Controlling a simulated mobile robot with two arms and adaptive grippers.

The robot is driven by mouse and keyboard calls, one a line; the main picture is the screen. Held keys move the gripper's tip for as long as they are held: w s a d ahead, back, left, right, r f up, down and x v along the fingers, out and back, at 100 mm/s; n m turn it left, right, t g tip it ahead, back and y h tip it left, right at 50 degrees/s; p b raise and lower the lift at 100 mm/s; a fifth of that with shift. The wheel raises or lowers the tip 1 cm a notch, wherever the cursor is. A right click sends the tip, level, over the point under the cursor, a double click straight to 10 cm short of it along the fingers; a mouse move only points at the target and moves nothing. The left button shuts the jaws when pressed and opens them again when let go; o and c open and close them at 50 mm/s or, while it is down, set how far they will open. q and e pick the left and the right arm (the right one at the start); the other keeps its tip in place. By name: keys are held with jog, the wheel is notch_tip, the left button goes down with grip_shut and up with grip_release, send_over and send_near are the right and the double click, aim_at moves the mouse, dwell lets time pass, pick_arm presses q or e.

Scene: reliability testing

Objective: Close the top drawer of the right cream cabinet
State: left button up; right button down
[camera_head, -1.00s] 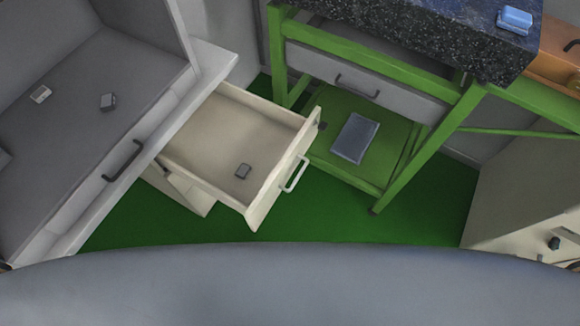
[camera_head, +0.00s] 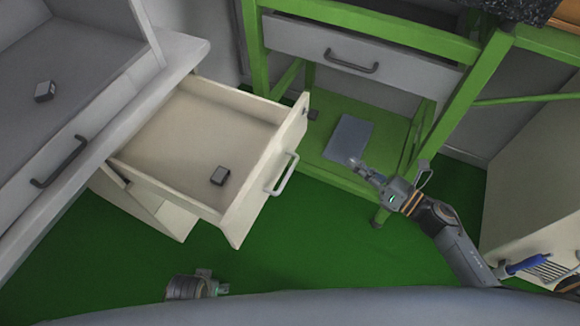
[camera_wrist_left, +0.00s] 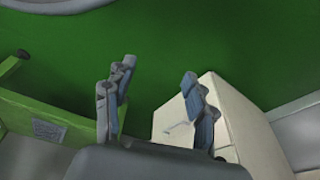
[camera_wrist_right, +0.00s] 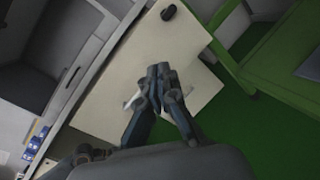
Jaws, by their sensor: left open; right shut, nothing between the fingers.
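The cream drawer (camera_head: 270,145) is pulled well out of the cream cabinet (camera_head: 150,208) under the counter. Its front carries a pale bar handle (camera_head: 283,175), and a small dark box (camera_head: 220,176) lies inside. My right gripper (camera_head: 354,163) is shut and empty, to the right of the drawer front and apart from the handle in the head view. In the right wrist view its fingers (camera_wrist_right: 158,72) overlap the drawer (camera_wrist_right: 125,75). My left gripper (camera_head: 222,288) is low, below the drawer; the left wrist view shows its fingers (camera_wrist_left: 155,85) open and empty, with a cream unit (camera_wrist_left: 225,115) beyond.
A green workbench frame (camera_head: 430,140) with a grey drawer (camera_head: 345,50) stands right of the drawer. A grey flat box (camera_head: 347,138) lies on its lower shelf. Another cream cabinet (camera_head: 530,170) stands at the far right. Green floor (camera_head: 310,240) is clear in front.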

jog(key=s+a+r+n+g+y+b, duration=0.2)
jog(key=s+a+r+n+g+y, duration=0.15)
jog(key=n, duration=0.55)
jog(key=p, duration=0.2)
send_near(279, 146)
jog(key=x, duration=0.6)
jog(key=shift+a+r, duration=0.2)
pick_arm(q)
jog(key=f, duration=0.3)
jog(key=shift+s, duration=0.2)
pick_arm(e)
jog(key=shift+w+a+f, duration=0.1)
jog(key=shift+w+a, duration=0.1)
jog(key=shift+a, duration=0.15)
